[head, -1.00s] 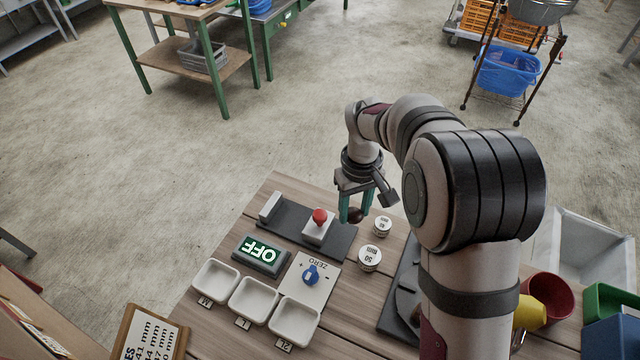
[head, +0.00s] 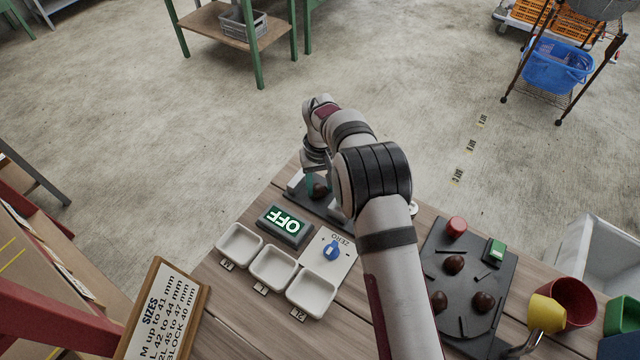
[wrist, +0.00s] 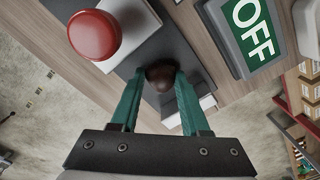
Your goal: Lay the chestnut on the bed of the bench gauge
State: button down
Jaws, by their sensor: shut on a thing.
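The dark brown chestnut (head: 320,191) is pinched between the green fingertips of my gripper (head: 316,186). In the wrist view the chestnut (wrist: 159,84) sits between the tips of my gripper (wrist: 160,75), over the dark bed (wrist: 162,45) of the bench gauge. A pale end block (wrist: 186,116) lies on one side of it and the block with the red knob (wrist: 95,35) on the other. I cannot tell whether the chestnut touches the bed. In the head view my arm hides the knob and part of the bed.
The gauge display (head: 285,226) reads OFF, beside the ZERO plate with a blue knob (head: 331,250). Several white trays (head: 273,268) stand in front. A dark plate (head: 463,275) holding several chestnuts is at right, with a red cup (head: 572,298) beyond. A sizes board (head: 160,310) stands front left.

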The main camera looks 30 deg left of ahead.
aim_at(320, 186)
jog(key=shift+f, duration=0.1)
jog(key=shift+c, duration=1.9)
grip_release()
notch_tip(320, 186, up, 12)
jog(key=s+d+r+m, duration=0.1)
jog(key=d+r+m, duration=0.3)
jog(key=d, duration=0.5)
jog(key=s+d+r+m, duration=0.2)
jog(key=d+r, duration=0.5)
jog(key=d, duration=0.2)
jog(key=s+d+r+m+y, duration=0.1)
jog(key=s+d+m, duration=0.4)
jog(key=s+d, duration=0.65)
jog(key=s+d+f+m, duration=0.2)
jog(key=s, duration=0.3)
jog(key=s+d+f+m, duration=0.1)
jog(key=s+d, duration=0.1)
jog(key=s, duration=0.2)
jog(key=shift+s+f+m+y, duration=0.35)
jog(key=shift+s+m+y, duration=0.05)
